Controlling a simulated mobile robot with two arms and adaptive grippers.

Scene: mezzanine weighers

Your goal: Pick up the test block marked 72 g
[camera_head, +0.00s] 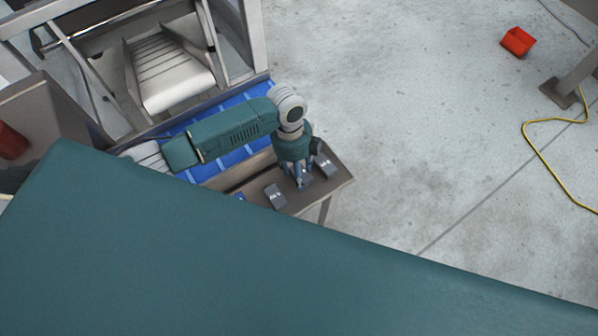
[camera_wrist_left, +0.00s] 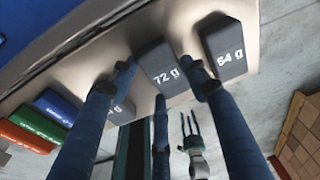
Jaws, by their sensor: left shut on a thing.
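The dark grey test block marked 72 g (camera_wrist_left: 163,72) stands on the pale tabletop between the fingers of my left gripper (camera_wrist_left: 160,85) in the left wrist view. The gripper is shut on it. In the head view my left gripper (camera_head: 301,180) points down at the small table (camera_head: 335,181), and the fingers mostly hide the block. The block marked 54 g (camera_wrist_left: 223,50) is close to its right. Another grey block (camera_wrist_left: 121,110) is partly hidden behind a finger. My right gripper (camera_wrist_left: 190,132) shows beyond the table, empty, its fingers apart.
Blue (camera_wrist_left: 56,107), green (camera_wrist_left: 43,122) and red (camera_wrist_left: 25,136) lettered blocks stand in a row. A blue slatted surface (camera_head: 232,159) lies behind the table, beside a metal-framed machine (camera_head: 170,75). A red bin (camera_head: 517,41) and yellow cable (camera_head: 541,158) lie on open floor.

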